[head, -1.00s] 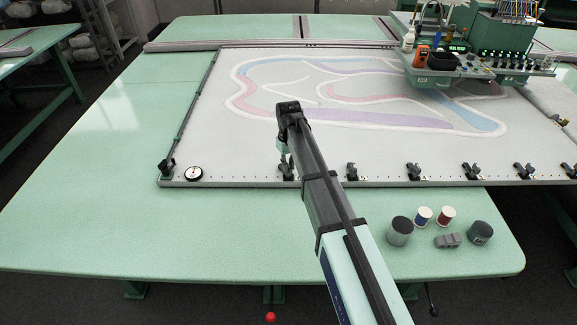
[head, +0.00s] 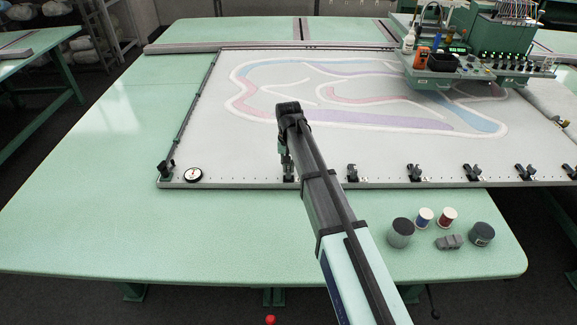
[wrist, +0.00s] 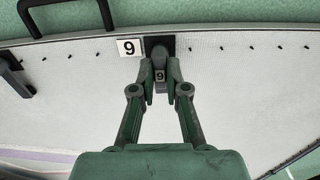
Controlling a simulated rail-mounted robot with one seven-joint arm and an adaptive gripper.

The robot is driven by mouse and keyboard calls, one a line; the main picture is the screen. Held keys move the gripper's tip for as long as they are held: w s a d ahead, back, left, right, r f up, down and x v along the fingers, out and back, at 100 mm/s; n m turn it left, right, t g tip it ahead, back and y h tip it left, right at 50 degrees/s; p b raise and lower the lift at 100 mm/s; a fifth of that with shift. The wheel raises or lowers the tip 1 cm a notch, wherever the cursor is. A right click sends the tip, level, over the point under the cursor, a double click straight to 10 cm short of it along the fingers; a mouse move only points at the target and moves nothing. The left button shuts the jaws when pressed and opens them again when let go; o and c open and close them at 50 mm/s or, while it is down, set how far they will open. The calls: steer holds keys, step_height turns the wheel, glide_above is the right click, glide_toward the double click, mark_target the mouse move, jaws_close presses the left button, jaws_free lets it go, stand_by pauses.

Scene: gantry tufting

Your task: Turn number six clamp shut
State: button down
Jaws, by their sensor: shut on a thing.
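My gripper (wrist: 160,78) is shut on the grey lever (wrist: 160,86) of a clamp with a dark base (wrist: 159,42). The frame's front edge is at the top there, so from the front side the digit reads as 6. In the head view this clamp (head: 288,179) sits on the frame's front edge, partly hidden by my arm. The lever's exact angle is hard to tell.
Similar clamps, such as one to the right (head: 352,173), line the front edge of the white frame (head: 235,150). A round dial (head: 194,175) lies at left. Spools and jars (head: 400,232) stand front right. The green table (head: 130,200) is clear at left.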

mark_target(289, 167)
steer(key=c, duration=1.2)
jaws_free()
step_height(289, 167, up, 12)
steer(key=shift+r, duration=0.1)
steer(key=shift+d, duration=0.1)
